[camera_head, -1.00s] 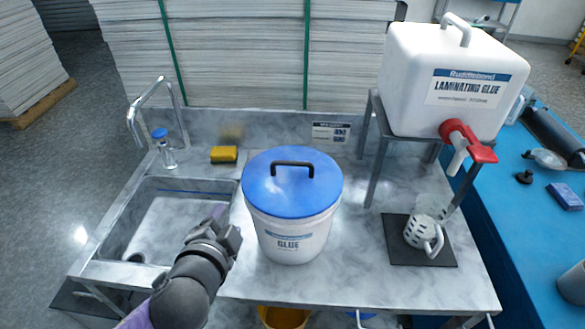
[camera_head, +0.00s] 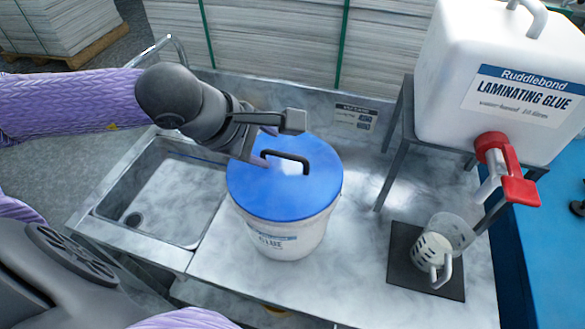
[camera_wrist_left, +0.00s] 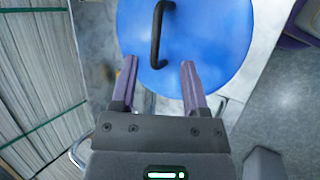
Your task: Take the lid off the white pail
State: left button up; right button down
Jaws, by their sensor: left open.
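The white pail (camera_head: 285,238) with a glue label stands upright on the metal worktop, right of the sink. Its blue lid (camera_head: 285,195) sits on top and has a black handle (camera_head: 287,160). My left gripper (camera_head: 275,140) is above the far left part of the lid, close to the handle. In the left wrist view its two fingers (camera_wrist_left: 158,82) are open and apart, with nothing between them. The handle (camera_wrist_left: 157,35) there lies just ahead of the fingertips, over the blue lid (camera_wrist_left: 210,40). My right gripper is not seen.
A large laminating glue container (camera_head: 500,90) with a red tap (camera_head: 508,170) stands on a metal stand at right. A clear jug (camera_head: 440,245) sits on a dark mat (camera_head: 405,275) below it. The sink (camera_head: 165,195) is left of the pail. Stacked sheets stand behind.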

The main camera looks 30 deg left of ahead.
aim_at(282, 154)
pick_arm(q)
jog(key=shift+w+a+f, duration=0.3)
jog(key=shift+w+f, duration=0.3)
jog(key=shift+f, duration=0.15)
jog(key=shift+w+d+f, duration=0.15)
jog(key=shift+w, duration=0.05)
jog(key=x, duration=0.4)
jog(key=shift+w+f, duration=0.15)
jog(key=shift+f, duration=0.1)
grip_shut()
